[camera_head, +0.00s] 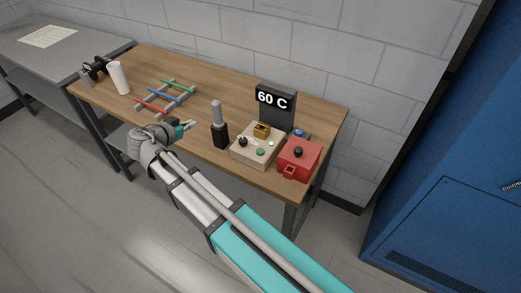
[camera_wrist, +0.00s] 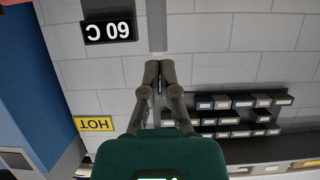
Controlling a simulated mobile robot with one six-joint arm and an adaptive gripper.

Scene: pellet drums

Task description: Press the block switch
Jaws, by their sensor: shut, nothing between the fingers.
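A beige control box (camera_head: 252,154) sits near the right end of the wooden table in the head view. It carries a brass-coloured block (camera_head: 262,129), a black knob (camera_head: 242,142), a green button (camera_head: 261,152) and a small pale green light (camera_head: 271,143). Which part is the block switch is not labelled legibly. A dark display (camera_head: 275,101) behind it reads 60 C; it shows upside down in the wrist view (camera_wrist: 108,31). My gripper (camera_head: 189,124) is left of the box, above the table's front part. Its fingers are together and empty in the wrist view (camera_wrist: 159,66).
A red box (camera_head: 298,158) is right of the beige box. Coloured rods (camera_head: 166,95) and a white cylinder (camera_head: 118,77) are at left. A yellow HOT sign (camera_wrist: 94,124) shows in the wrist view.

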